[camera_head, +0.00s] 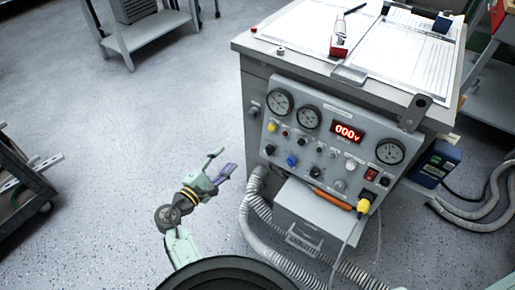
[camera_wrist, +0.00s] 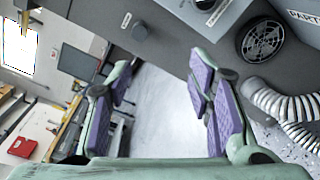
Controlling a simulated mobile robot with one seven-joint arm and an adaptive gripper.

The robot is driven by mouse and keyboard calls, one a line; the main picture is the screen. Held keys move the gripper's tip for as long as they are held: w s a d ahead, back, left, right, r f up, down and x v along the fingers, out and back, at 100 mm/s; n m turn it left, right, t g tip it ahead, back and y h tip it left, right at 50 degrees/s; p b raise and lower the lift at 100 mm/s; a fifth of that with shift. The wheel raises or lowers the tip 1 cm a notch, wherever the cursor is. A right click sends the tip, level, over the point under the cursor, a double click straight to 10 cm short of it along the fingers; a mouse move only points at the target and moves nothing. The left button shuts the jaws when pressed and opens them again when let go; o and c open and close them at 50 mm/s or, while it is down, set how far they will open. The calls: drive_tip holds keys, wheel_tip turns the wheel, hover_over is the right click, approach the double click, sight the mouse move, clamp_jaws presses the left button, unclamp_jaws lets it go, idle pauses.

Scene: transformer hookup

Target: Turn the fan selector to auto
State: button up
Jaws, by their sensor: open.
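The grey control panel (camera_head: 330,140) on the front of the cabinet carries dials, a red "000v" display and several small knobs, among them a blue knob (camera_head: 292,160) and black knobs. Their labels are too small to read, so I cannot tell which is the fan selector. A separate small knob (camera_head: 254,110) sits on the cabinet left of the panel. In the wrist view a round dark knob (camera_wrist: 140,32) shows beyond the fingers, beside a small label. My gripper (camera_head: 222,162) is open and empty, left of the panel and apart from it; its purple-padded fingers (camera_wrist: 160,88) frame bare floor in the wrist view.
Grey corrugated hoses (camera_head: 252,215) hang in front of the cabinet, beside a grey box (camera_head: 312,215) under the panel. A yellow-tipped connector (camera_head: 363,206) hangs at the panel's lower right. A round fan grille (camera_wrist: 263,40) shows in the wrist view.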

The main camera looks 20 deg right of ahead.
sight(267, 152)
drive_tip(key=s+d+f+g+h, duration=0.2)
drive_tip(key=s+d+f+g, duration=0.1)
drive_tip(key=s+d, duration=0.15)
drive_tip(key=x, duration=0.3)
drive_tip(key=p+x, duration=0.1)
drive_tip(key=x, duration=0.3)
drive_tip(key=p+x, duration=0.1)
drive_tip(key=x, duration=0.3)
drive_tip(key=shift+r, duration=0.25)
drive_tip(key=shift+c, duration=0.4)
clamp_jaws()
